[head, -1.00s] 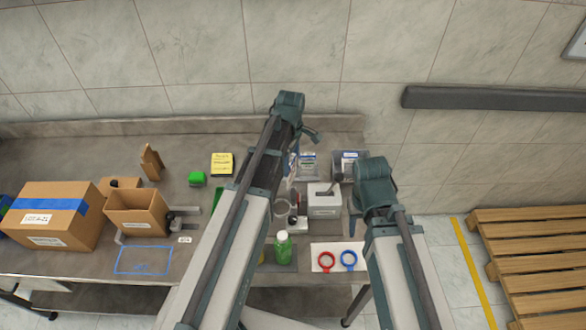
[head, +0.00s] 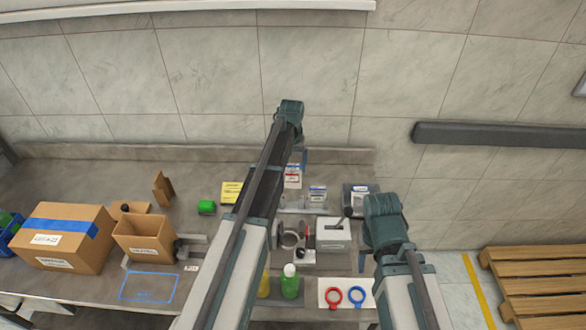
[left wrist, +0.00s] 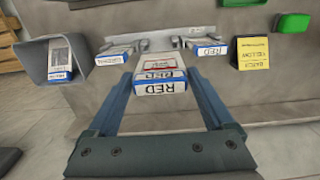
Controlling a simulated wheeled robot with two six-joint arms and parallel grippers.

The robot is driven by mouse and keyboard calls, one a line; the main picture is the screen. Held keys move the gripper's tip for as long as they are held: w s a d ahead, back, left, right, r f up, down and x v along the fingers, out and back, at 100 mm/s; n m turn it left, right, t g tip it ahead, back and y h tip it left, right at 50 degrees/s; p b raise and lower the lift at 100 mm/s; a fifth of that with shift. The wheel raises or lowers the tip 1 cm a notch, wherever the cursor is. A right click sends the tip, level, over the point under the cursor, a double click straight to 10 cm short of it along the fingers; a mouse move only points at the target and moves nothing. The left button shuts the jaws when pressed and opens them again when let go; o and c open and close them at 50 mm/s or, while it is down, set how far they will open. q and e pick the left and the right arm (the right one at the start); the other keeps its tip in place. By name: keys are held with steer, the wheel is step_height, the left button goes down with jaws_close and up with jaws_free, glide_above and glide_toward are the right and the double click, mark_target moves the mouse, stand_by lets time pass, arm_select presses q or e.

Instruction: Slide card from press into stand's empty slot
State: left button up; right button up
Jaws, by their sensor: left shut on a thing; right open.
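My left gripper (left wrist: 159,78) is shut on a white card (left wrist: 161,88) marked RED, with a red and blue band. The held card also shows beside my left arm in the head view (head: 292,178). The stand (left wrist: 155,44) is behind it, with one card (left wrist: 113,57) to the left and another RED card (left wrist: 206,49) to the right in the left wrist view. The held card hides part of the stand's middle. The grey press (head: 332,236) with its lever stands nearer the front. My right gripper (head: 363,261) is open near the press's right side, partly hidden by its arm.
A grey bin (left wrist: 56,67) holding a card stands beside the stand. A yellow note (head: 231,192) and a green block (head: 206,207) lie to its left in the head view. A green bottle (head: 290,284) and red and blue rings (head: 333,297) are in front of the press.

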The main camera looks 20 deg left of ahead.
mark_target(292, 186)
arm_select(q)
steer(key=shift+f, duration=0.15)
steer(key=shift+f+b, duration=1.85)
steer(key=shift+b, duration=0.15)
steer(key=shift+f, duration=0.15)
steer(key=shift+f+b, duration=0.85)
steer(key=shift+b, duration=0.15)
steer(key=shift+f+b, duration=1.65)
steer(key=shift+f+b, duration=0.65)
